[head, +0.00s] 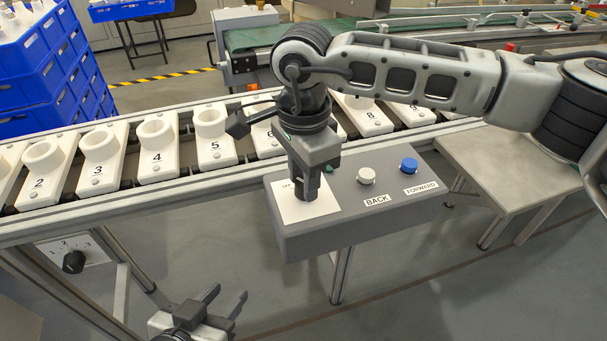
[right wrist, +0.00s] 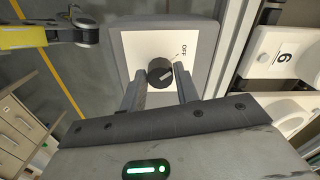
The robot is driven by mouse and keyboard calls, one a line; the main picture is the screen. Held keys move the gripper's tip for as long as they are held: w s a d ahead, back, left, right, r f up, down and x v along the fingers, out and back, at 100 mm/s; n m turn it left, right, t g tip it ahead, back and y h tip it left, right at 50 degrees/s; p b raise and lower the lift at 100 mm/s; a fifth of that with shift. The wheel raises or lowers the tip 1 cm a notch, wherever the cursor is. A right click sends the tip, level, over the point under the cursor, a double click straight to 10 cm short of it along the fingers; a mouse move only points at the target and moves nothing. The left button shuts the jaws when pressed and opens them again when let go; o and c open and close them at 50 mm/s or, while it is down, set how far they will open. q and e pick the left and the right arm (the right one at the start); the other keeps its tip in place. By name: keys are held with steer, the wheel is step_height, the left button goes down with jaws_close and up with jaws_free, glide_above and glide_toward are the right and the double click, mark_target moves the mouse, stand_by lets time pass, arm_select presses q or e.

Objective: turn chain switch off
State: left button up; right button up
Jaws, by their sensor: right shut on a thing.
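The chain switch is a dark round knob (right wrist: 160,73) on a white plate (head: 292,208) at the left end of a grey control box (head: 290,240). The word OFF is printed on the plate in the right wrist view; a light mark shows on the knob, but I cannot tell its exact setting. My right gripper (head: 308,192) points down over the plate and is shut on the knob, its fingers (right wrist: 163,83) on either side. It hides the knob in the head view. My left gripper (head: 225,297) is open and empty, low in front of the box.
A white button (head: 366,175) marked BACK and a blue button (head: 409,165) marked FORWARD are on the same box. Behind runs a conveyor with numbered white holders (head: 156,141). Another dark knob (head: 73,262) is at lower left. Blue crates (head: 50,75) stand at far left.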

steer(key=o, duration=1)
steer(key=shift+c, duration=0.2)
step_height(320, 180, up, 16)
steer(key=p, duration=0.1)
steer(key=shift+s, duration=0.1)
